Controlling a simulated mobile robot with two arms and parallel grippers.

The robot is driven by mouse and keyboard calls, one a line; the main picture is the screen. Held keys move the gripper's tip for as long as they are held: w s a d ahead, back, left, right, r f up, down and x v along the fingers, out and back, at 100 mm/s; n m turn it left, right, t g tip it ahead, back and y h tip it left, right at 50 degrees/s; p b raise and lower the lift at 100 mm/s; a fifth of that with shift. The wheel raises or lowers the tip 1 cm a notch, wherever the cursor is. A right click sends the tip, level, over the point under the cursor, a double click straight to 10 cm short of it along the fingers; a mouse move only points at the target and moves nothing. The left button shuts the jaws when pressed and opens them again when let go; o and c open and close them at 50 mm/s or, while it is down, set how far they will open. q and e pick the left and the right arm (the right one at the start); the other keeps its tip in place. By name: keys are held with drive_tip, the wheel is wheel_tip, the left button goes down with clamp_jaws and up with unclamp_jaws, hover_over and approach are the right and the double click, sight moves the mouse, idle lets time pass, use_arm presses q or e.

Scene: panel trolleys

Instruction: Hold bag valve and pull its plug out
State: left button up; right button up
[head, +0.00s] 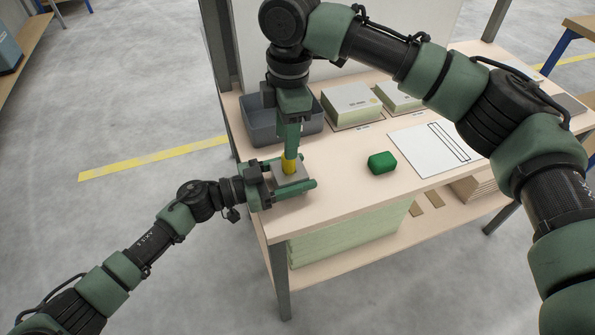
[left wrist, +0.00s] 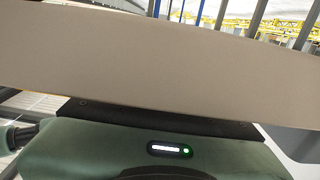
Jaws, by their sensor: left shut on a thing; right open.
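The valve (head: 277,172) appears as a grey block near the left end of the workbench. My left gripper (head: 293,176) is shut on it from the left, with its green fingers along the block's sides. A yellow plug (head: 289,166) stands upright on top of the block. My right gripper (head: 290,154) points straight down from above, open, with its fingertips at the plug; whether they touch it cannot be told. In the left wrist view a large beige-grey surface (left wrist: 160,65) fills the middle and the fingertips are hidden.
The wooden bench (head: 345,205) also holds a dark grey bin (head: 259,128), pale boxes (head: 350,103), a white sheet (head: 420,148) and a green block (head: 382,162). The bin is close behind my grippers. Bare bench lies in front of the green block.

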drive_tip(key=shift+w+d+n+h, duration=0.15)
drive_tip(key=shift+w+n+h, duration=0.15)
drive_tip(key=shift+f, duration=3.4)
drive_tip(key=shift+c, duration=0.4)
clamp_jaws()
drive_tip(key=shift+r, duration=0.15)
drive_tip(key=shift+r, duration=1.4)
